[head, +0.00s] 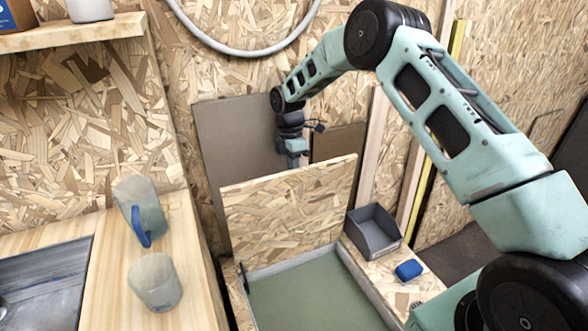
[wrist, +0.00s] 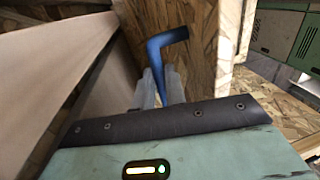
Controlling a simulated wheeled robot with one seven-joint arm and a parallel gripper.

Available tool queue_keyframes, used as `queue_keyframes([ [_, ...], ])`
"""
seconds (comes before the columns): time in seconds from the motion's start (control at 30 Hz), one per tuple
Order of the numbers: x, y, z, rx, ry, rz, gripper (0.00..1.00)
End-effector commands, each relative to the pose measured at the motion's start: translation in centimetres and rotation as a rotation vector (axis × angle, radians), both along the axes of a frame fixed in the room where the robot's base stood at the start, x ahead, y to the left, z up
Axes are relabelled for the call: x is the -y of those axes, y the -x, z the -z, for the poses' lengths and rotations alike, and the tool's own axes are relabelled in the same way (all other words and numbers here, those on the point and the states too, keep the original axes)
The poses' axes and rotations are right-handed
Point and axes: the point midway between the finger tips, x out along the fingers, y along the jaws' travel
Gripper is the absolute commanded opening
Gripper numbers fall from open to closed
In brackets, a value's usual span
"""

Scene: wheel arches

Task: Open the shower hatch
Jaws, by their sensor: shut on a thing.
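The shower hatch (head: 285,210) is a chipboard panel standing steeply raised at the back of the shower tray (head: 310,295), which has a green floor and a pale rim. The tray's inside shows uncovered. My gripper (head: 293,158) is at the far side of the hatch's top edge, and its fingertips are hidden in the head view. In the wrist view my gripper (wrist: 158,88) is shut on a bent blue handle (wrist: 166,45), with a grey finger on each side of it. The handle is hidden in the head view.
A wooden counter (head: 195,285) on the left holds a jug (head: 140,208) with a blue handle and a pale cup (head: 155,283). A grey open bin (head: 374,232) and a blue block (head: 409,270) sit right of the tray. A brown panel (head: 230,130) leans behind the hatch.

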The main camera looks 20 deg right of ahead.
Motion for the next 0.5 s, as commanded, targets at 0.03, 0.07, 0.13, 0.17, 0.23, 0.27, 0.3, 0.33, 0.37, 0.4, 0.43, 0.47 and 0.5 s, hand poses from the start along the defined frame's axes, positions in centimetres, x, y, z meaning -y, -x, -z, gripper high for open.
queue_keyframes([
  [0.03, 0.1, 0.46, 0.92, -0.015, 0.002, 0.0, 0.0],
  [0.07, 0.1, 0.47, 0.92, -0.015, 0.002, 0.0, 0.0],
  [0.13, 0.1, 0.48, 0.93, -0.016, 0.002, 0.0, 0.0],
  [0.17, 0.1, 0.49, 0.93, -0.016, 0.002, 0.0, 0.0],
  [0.23, 0.1, 0.46, 0.89, -0.015, 0.002, 0.0, 0.32],
  [0.27, 0.09, 0.44, 0.85, -0.015, 0.002, 0.0, 0.34],
  [0.3, 0.09, 0.4, 0.77, -0.014, 0.002, 0.0, 0.34],
  [0.33, 0.08, 0.37, 0.71, -0.013, 0.001, 0.0, 0.34],
  [0.37, 0.07, 0.35, 0.66, -0.012, 0.001, 0.0, 0.34],
  [0.4, 0.06, 0.33, 0.6, -0.011, 0.001, 0.0, 0.34],
  [0.43, 0.06, 0.31, 0.56, -0.01, 0.001, 0.0, 0.34],
  [0.47, 0.05, 0.29, 0.53, -0.01, 0.001, 0.0, 0.34],
  [0.5, 0.04, 0.27, 0.48, -0.009, 0.001, 0.0, 0.34],
])
